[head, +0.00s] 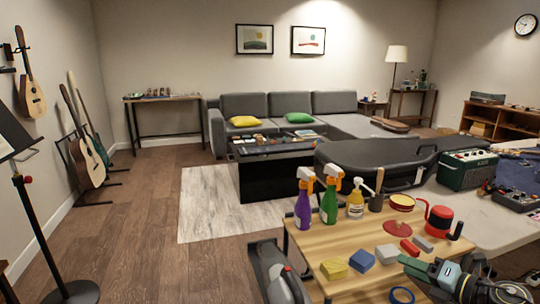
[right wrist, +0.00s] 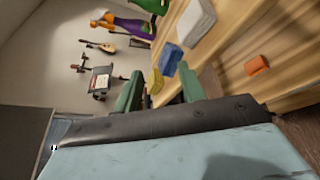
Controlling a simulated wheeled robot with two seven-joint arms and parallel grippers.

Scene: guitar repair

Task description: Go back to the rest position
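My right gripper (head: 420,274) is at the lower right of the head view, by the right part of the wooden bench top. In the right wrist view its two green fingers (right wrist: 160,92) stand apart with nothing held between them. A yellow block (right wrist: 155,81) and a blue block (right wrist: 171,58) show beyond the fingertips. My left gripper is not in the head view.
The wooden bench (head: 320,246) carries spray bottles (head: 329,200), a yellow block (head: 334,268), a blue block (head: 361,260) and a red mug (head: 439,221). A music stand (head: 30,220) stands at left. Wooden floor (head: 190,265) lies open left of the bench.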

